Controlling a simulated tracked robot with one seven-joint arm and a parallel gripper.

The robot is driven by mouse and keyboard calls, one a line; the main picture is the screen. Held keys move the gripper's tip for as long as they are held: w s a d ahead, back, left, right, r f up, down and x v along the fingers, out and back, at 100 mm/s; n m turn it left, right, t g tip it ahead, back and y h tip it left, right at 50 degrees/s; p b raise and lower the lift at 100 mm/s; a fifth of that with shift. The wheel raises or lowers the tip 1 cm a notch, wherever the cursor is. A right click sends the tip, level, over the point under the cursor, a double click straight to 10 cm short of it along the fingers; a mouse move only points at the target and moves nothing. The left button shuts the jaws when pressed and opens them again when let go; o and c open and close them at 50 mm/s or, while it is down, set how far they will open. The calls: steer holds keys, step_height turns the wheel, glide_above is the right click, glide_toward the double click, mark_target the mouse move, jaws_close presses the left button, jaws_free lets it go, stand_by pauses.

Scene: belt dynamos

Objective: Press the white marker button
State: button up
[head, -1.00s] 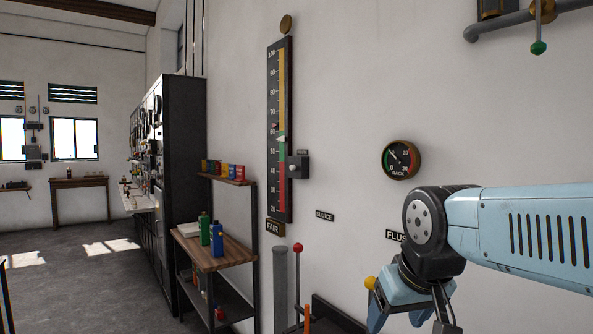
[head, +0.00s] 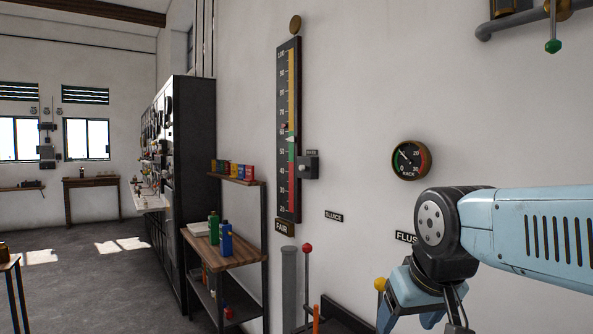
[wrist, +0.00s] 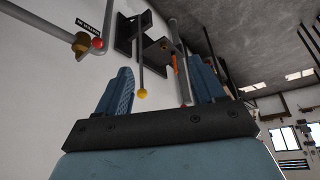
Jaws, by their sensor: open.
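A white round button (head: 303,168) shows on a small dark box (head: 312,167) on the wall, just right of the tall scale board (head: 288,130). A small label sits above the box. A pale pointer shows on the scale at about 60. My gripper is at the lower right in the head view, where its blue body (head: 405,290) shows but its fingertips are cut off. It is well below and right of the button. In the wrist view my gripper (wrist: 160,85) is open, with two blue fingers apart and nothing held between them. The button cannot be made out in the wrist view.
A yellow-knobbed lever (wrist: 141,93) shows between my fingers in the wrist view. A red-knobbed lever (head: 307,247) stands below the scale. A shelf with bottles (head: 225,240) and a tall dark cabinet (head: 190,190) stand left. The wall right of the button is mostly bare.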

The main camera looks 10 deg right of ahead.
jaws_close()
stand_by(0.5)
stand_by(1.0)
